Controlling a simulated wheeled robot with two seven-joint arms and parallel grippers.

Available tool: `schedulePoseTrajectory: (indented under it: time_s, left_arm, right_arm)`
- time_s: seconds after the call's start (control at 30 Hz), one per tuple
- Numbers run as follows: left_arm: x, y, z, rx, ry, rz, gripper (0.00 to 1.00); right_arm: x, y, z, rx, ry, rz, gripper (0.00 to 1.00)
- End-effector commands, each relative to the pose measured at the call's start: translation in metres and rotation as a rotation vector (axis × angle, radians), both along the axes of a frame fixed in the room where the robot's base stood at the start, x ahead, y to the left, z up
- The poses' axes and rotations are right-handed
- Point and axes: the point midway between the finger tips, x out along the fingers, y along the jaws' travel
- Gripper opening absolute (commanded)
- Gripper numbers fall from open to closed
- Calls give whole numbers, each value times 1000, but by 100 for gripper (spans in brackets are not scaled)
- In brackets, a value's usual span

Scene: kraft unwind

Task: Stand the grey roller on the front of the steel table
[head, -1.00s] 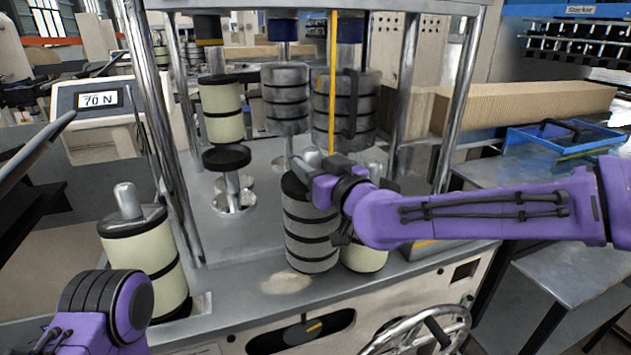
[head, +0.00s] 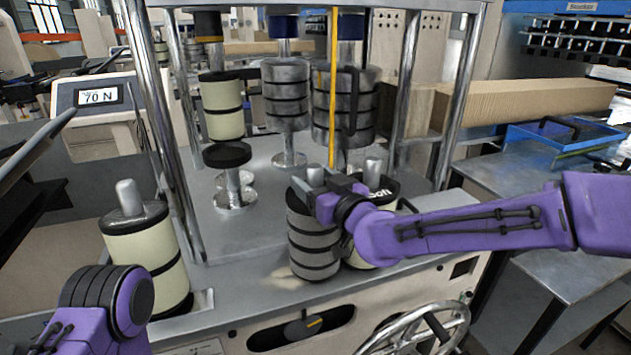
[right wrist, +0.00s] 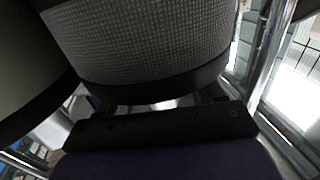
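The grey roller (head: 314,243), mesh-textured with black bands, is upright at the front of the steel table (head: 235,290). Its base overlaps a pale patch on the tabletop; I cannot tell whether it touches the surface. My right gripper (head: 318,183) is at the top of the roller, its fingers closed around the metal shaft end. In the right wrist view the roller's grey side (right wrist: 145,45) fills the upper middle, close above the black gripper body. My left arm shows at the lower left, but its gripper is out of frame.
Another cream roller (head: 150,255) stands at the left. Steel posts frame the machine. A handwheel (head: 420,330) is below the front edge. The tabletop between the left roller and grey roller is clear.

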Motion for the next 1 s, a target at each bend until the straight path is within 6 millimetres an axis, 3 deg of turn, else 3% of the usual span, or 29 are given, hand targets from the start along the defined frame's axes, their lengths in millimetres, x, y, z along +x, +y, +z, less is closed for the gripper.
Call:
schedulePoseTrajectory:
  time_s: [0.23,0.37,0.5,0.7,1.0]
  left_arm:
    - [0,0,3,0,0,0,43]
    - [0,0,-10,0,0,0,43]
    - [0,0,-21,0,0,0,43]
    - [0,0,-28,0,0,0,43]
    - [0,0,-29,0,0,0,43]
  right_arm:
    - [-1,-1,4,0,0,0,67]
    - [-23,-13,0,1,-2,-1,67]
    - [-56,-32,0,2,-2,0,67]
    - [-92,-53,2,1,-3,-1,67]
    - [-105,-60,3,0,0,0,67]
